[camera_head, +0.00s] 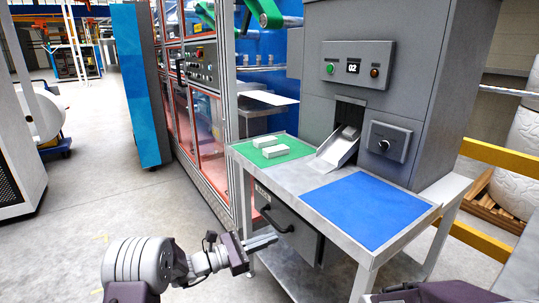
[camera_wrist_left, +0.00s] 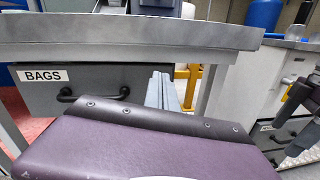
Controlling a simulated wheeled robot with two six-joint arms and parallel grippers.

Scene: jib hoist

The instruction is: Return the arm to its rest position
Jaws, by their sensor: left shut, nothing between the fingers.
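My left gripper (camera_head: 262,241) is shut and empty, low in front of the workbench (camera_head: 308,180). Its closed fingers also show in the left wrist view (camera_wrist_left: 162,92), below the bench edge. The grey drawer (camera_wrist_left: 100,82) labelled BAGS is under the bench top, with a black handle; it also shows in the head view (camera_head: 288,228). The fingers are close to the drawer front, to the right of its handle in the wrist view; whether they touch it I cannot tell. Part of my right arm shows at the bottom right of the head view; its fingertips are not clear.
On the bench lie a green mat (camera_head: 257,159) with white boxes and an empty blue mat (camera_head: 366,208). A grey machine (camera_head: 383,80) with a chute (camera_head: 338,150) stands behind. A yellow rail (camera_head: 500,156) is at the right. Floor at the left is open.

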